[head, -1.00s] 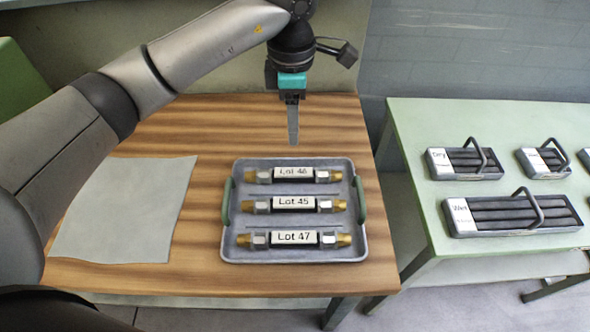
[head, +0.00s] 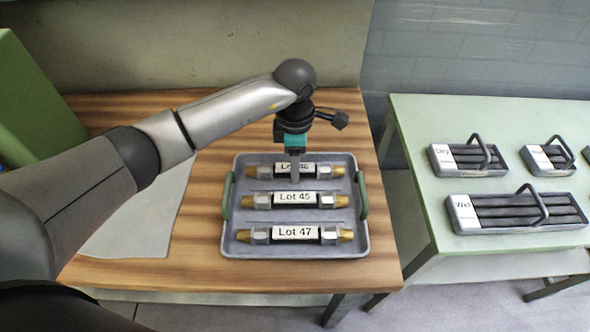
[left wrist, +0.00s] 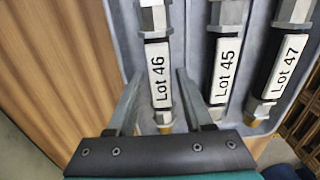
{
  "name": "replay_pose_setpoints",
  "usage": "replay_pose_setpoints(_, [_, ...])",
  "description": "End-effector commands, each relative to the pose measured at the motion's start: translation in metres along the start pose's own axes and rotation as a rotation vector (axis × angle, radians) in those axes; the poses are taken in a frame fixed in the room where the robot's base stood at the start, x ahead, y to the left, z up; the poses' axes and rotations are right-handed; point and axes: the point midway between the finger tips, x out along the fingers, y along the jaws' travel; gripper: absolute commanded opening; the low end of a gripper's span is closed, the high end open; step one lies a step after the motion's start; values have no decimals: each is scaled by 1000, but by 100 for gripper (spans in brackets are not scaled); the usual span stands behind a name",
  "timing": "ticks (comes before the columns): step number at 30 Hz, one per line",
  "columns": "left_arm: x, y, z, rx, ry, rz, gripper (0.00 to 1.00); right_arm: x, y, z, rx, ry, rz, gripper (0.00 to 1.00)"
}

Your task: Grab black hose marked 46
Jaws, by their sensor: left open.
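The black hose marked Lot 46 (head: 322,171) lies at the back of the grey tray (head: 300,249), with a white label and brass ends. My left gripper (head: 295,178) is over its middle in the head view and hides part of the label. In the left wrist view the Lot 46 hose (left wrist: 158,75) lies between the two open fingers of my left gripper (left wrist: 158,100). Nothing is held. I cannot tell how far the fingertips are above the tray. My right gripper is not in view.
The Lot 45 hose (head: 295,198) and Lot 47 hose (head: 296,234) lie in front in the same tray, close together. The tray has green handles (head: 362,197). A grey sheet (head: 140,230) lies left on the wooden table. A green table (head: 420,130) at right carries several labelled carriers.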

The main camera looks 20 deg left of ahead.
Motion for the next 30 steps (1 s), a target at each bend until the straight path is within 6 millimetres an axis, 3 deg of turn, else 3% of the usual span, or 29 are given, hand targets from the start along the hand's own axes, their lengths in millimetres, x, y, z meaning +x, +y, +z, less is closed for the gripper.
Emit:
replay_pose_setpoints(3, [11,0,0,0,0,-1,51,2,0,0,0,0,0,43])
replay_pose_setpoints(10, [12,0,0,1,0,1,51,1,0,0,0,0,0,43])
replay_pose_setpoints(24, [11,0,0,1,0,1,0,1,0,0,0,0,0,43])
replay_pose_setpoints(30, [11,0,0,1,0,1,0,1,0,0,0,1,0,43])
